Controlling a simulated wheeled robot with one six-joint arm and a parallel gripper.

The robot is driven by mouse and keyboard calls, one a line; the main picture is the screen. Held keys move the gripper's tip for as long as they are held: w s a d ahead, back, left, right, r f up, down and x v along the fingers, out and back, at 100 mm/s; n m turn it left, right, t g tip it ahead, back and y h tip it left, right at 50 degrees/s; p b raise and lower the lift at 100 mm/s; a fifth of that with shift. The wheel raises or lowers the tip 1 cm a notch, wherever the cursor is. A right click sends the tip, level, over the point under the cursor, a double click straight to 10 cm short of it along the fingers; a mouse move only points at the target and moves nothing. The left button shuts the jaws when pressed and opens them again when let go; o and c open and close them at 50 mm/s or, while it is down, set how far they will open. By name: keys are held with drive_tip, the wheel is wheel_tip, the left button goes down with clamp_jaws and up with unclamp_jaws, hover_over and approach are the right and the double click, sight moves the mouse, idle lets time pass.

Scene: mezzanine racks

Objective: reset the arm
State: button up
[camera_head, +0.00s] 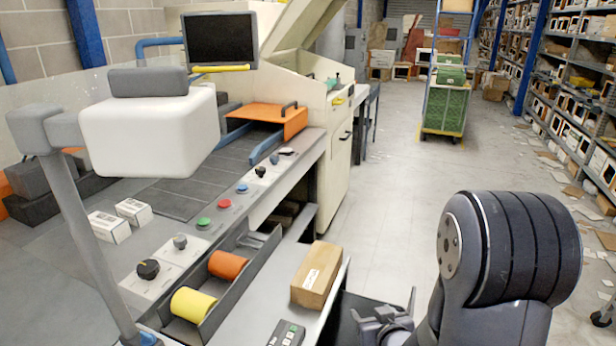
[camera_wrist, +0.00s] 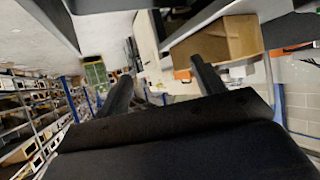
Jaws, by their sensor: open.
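My gripper (camera_head: 388,318) is low at the bottom of the head view, just right of the workbench's front edge and partly cut off by my own arm. In the wrist view my gripper (camera_wrist: 162,88) shows two dark fingers spread wide apart with nothing between them. A brown cardboard box (camera_head: 316,274) with a white label lies on the bench's lower shelf, left of my gripper and apart from it. The box also shows in the wrist view (camera_wrist: 215,42), beyond the right finger.
The machine bench holds a yellow roll (camera_head: 193,306), an orange roll (camera_head: 228,265), knobs, and a monitor (camera_head: 220,40). A green cart (camera_head: 444,108) stands in the aisle. Stocked racks (camera_head: 570,90) line the right. The floor (camera_head: 390,200) between is mostly clear.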

drive_tip(key=d+x, duration=0.1)
drive_tip(key=x, duration=0.4)
drive_tip(key=shift+a+r+p, duration=0.25)
drive_tip(key=shift+r+p, duration=0.45)
drive_tip(key=shift+r, duration=0.35)
drive_tip(key=shift+a+r+p, duration=0.3)
drive_tip(key=shift+r+p, duration=0.35)
drive_tip(key=shift+r, duration=0.45)
